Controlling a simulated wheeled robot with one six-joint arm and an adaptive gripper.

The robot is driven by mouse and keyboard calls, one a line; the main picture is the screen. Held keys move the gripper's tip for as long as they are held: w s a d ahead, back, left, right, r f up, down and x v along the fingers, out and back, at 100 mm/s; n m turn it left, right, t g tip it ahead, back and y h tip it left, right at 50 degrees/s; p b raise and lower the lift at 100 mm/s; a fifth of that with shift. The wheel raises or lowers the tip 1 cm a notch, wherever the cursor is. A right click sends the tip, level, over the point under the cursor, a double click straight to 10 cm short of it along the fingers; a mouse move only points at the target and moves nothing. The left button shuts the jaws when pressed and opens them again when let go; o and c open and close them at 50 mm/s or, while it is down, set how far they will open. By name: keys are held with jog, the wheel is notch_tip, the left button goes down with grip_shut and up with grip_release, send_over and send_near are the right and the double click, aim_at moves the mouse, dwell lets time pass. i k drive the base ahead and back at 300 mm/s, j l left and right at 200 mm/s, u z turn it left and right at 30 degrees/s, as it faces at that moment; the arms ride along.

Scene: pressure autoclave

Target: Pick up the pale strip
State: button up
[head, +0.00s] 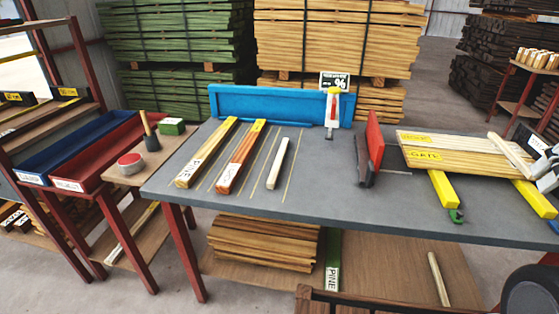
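A short pale strip (278,163) lies on the grey table (330,192), right of two labelled strips and among thin painted lines. Another pale strip (508,153) lies slanted over the right end of a stack of thin boards. A third pale strip (438,279) lies on the lower shelf.
A strip labelled PINE (205,153) and an orange-brown strip (241,158) lie at the left of the table. A blue fence (275,104) stands behind, and a red upright plate (374,142) stands mid-table. Yellow clamps (441,190) jut out under the board stack (450,158). The table's front middle is clear.

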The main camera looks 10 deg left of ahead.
aim_at(271, 182)
jog(key=i+j, duration=0.1)
jog(key=j, duration=0.95)
jog(key=i+j, duration=0.1)
jog(key=j, duration=2)
jog(key=i+z, duration=0.05)
jog(key=i, duration=0.05)
